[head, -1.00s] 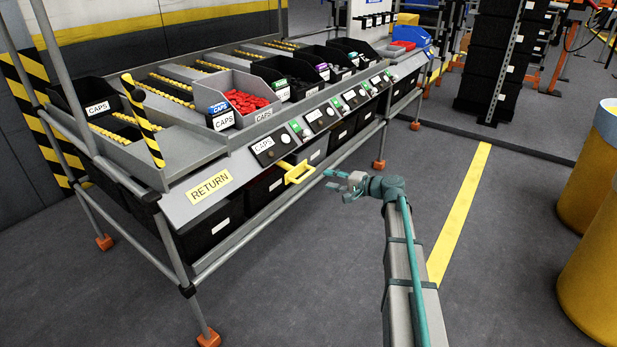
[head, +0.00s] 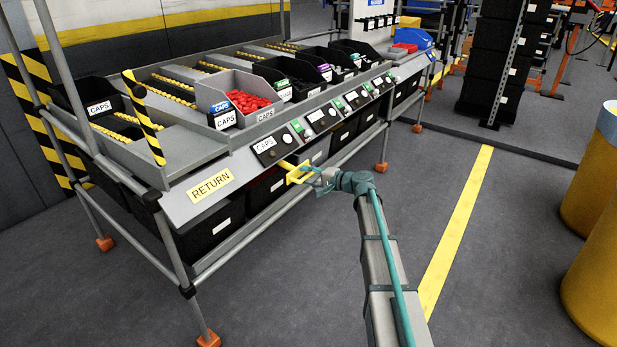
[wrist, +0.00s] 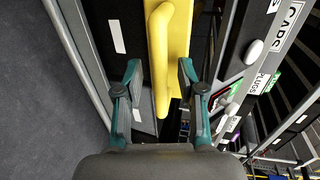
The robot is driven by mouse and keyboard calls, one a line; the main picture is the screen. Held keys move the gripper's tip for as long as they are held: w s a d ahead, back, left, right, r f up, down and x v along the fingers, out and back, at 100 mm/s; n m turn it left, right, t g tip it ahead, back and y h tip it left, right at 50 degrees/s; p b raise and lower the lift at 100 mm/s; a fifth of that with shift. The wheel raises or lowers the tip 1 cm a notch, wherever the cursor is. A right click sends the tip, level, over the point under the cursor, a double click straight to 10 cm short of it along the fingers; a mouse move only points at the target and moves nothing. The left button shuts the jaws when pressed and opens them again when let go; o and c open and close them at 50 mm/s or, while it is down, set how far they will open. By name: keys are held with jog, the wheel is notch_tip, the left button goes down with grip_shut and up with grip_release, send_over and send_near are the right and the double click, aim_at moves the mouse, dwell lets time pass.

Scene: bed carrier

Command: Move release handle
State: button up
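The yellow release handle (head: 294,171) sticks out from the front edge of the rack, to the right of the RETURN label. In the wrist view the handle (wrist: 160,62) runs from the top down between my two fingers. My gripper (head: 313,178) is at the handle's right end in the head view, partly overlapping it. In the wrist view my gripper (wrist: 159,72) is open, one finger on each side of the handle, with a visible gap on the left and a smaller gap on the right.
The rack's front panel (head: 305,118) has buttons and CAPS labels just above the handle. Black bins (head: 265,190) sit below it. A grey bin (head: 232,88) of red caps stands on top. The floor (head: 290,290) in front is clear. Yellow drums (head: 590,200) stand at the right.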

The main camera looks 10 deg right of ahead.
aim_at(298, 170)
grip_shut()
dwell(0.3)
jog(key=r+x, duration=0.1)
jog(key=x, duration=0.6)
jog(key=shift+w+r, duration=0.35)
jog(key=shift+a, duration=0.15)
jog(key=shift+c, duration=0.5)
grip_release()
jog(key=shift+w+a+f, duration=0.1)
jog(key=shift+a, duration=0.05)
jog(key=shift+o, duration=0.5)
jog(key=v, duration=1.2)
